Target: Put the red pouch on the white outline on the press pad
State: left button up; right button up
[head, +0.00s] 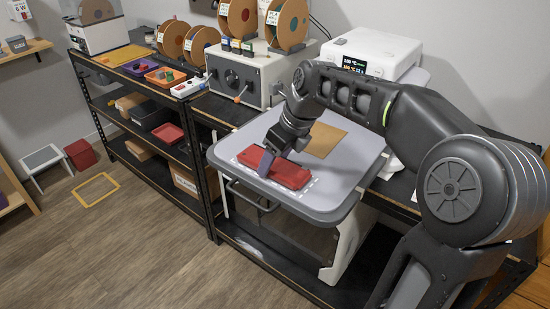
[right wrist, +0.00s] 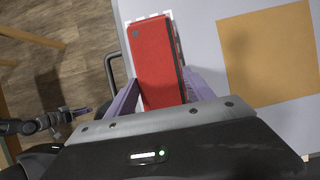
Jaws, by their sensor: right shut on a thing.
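The red pouch (head: 288,174) is a long flat red block with a dark side band, over the grey press pad (head: 345,187). White outline (head: 310,186) dashes show around it in the head view. In the right wrist view the pouch (right wrist: 156,60) covers most of the outline, whose dashes (right wrist: 150,17) show along its far end and right side. My right gripper (head: 269,158) is shut on the pouch, with a purple finger (right wrist: 200,87) on each side. I cannot tell whether the pouch touches the pad. My left gripper (right wrist: 77,112) shows small in the right wrist view; its jaws are unclear.
A tan square (head: 325,140) lies on the pad behind the pouch. A white machine with a display (head: 372,50) and a grey box with a dial (head: 240,78) stand behind. A dark handle (right wrist: 112,72) is at the pad's edge. Floor is open at left.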

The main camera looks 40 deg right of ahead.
jog(key=shift+f, duration=0.2)
jog(key=o, duration=1.4)
jog(key=shift+c, duration=0.2)
jog(key=shift+r, duration=0.1)
jog(key=v, duration=1.2)
jog(key=shift+r, duration=0.15)
